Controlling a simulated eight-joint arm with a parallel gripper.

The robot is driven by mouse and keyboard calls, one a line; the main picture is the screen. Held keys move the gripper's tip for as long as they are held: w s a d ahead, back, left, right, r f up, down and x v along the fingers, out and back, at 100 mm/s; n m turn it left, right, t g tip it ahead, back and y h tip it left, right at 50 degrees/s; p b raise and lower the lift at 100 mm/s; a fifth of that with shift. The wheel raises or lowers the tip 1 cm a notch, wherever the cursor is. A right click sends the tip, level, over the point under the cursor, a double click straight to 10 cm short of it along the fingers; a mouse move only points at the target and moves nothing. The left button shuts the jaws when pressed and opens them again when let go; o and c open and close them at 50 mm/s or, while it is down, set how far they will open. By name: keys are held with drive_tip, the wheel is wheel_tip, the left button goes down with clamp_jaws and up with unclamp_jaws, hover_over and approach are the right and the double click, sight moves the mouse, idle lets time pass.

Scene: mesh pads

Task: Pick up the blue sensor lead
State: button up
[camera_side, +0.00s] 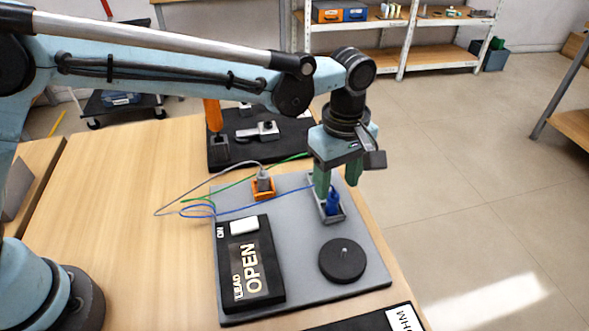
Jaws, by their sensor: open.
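The blue sensor lead has a blue plug (333,201) that stands upright in a grey holder (335,216) on the right side of the grey board. Its thin blue cable (265,206) runs left across the board and loops near the board's left edge. My gripper (338,180) points down just above and beside the blue plug. Its two green fingers are apart, with the left one close to the plug. I cannot tell from this angle whether the plug's top lies between the fingers.
A black mat (285,135) with tools lies behind. The wooden table (120,190) is clear at left.

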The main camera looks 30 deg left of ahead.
sight(334, 192)
wheel_tip(334, 192, down, 5)
drive_tip(key=shift+s+a+r, duration=0.1)
drive_tip(key=shift+a, duration=0.05)
drive_tip(key=shift+c, duration=0.4)
drive_tip(key=c, duration=0.8)
drive_tip(key=shift+c, duration=0.2)
